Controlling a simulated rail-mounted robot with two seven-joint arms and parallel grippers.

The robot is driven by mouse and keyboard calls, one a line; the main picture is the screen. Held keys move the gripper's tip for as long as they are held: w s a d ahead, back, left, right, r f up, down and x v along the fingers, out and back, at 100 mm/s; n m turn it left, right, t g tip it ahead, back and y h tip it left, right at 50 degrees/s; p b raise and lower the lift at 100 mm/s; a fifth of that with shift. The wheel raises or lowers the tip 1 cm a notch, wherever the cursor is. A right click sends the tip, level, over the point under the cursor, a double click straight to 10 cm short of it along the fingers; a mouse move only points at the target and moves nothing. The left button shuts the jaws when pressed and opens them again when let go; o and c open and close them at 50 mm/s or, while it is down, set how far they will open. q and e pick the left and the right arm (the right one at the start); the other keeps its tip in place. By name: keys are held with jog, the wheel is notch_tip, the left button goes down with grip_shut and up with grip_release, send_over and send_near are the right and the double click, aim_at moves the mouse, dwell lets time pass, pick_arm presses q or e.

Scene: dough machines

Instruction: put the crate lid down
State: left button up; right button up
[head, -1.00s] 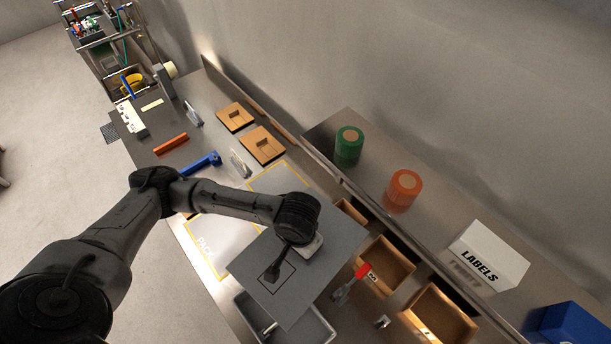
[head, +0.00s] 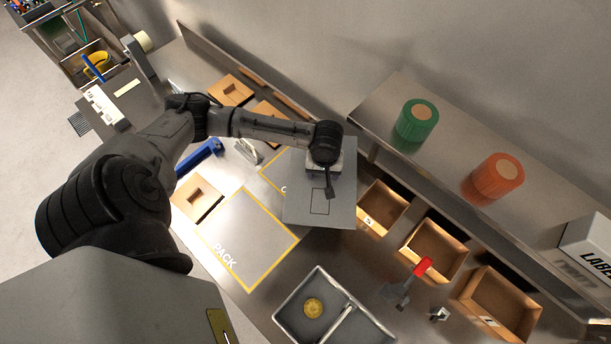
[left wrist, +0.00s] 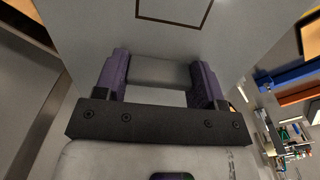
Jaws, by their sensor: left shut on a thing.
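The crate lid (head: 318,213) is a flat grey plate with a dark square outline, in the middle of the head view. It also fills the top of the left wrist view (left wrist: 90,30). My left gripper (head: 325,172) is shut on the lid's raised grip, which sits between the purple finger pads in the left wrist view (left wrist: 160,75). The lid partly hides a second yellow-outlined area (head: 273,184) on the bench. I cannot tell whether it touches the bench. The grey crate (head: 294,292) stands open at the bottom, with a divider and a yellow round piece (head: 313,308) inside. My right gripper is not in view.
The yellow-framed PACK area (head: 246,232) is bare, left of the lid. Wooden bins (head: 381,208) line the bench to the right, beside a red-handled tool (head: 422,266). Green (head: 417,121) and orange (head: 497,178) jars stand on the raised shelf. Blue (head: 200,157) and wooden parts lie left.

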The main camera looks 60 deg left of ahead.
pick_arm(q)
jog(key=a+f+n+b, duration=0.1)
jog(key=a+f+n, duration=0.1)
jog(key=a+f, duration=0.1)
jog(key=a+f+n+b, duration=0.2)
jog(key=a+f, duration=0.2)
jog(key=f, duration=0.2)
jog(key=a+f+n+b, duration=0.1)
jog(key=a+f+n, duration=0.1)
jog(key=a+f, duration=0.1)
jog(key=shift+s+a+f, duration=0.1)
jog(key=shift+a+f, duration=0.15)
jog(key=shift+f, duration=0.5)
jog(key=shift+f+b, duration=0.4)
jog(key=shift+f, duration=1.95)
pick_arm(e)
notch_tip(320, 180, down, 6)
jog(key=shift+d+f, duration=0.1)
pick_arm(q)
jog(key=o, duration=1)
jog(key=shift+f, duration=0.15)
jog(key=shift+o, duration=0.2)
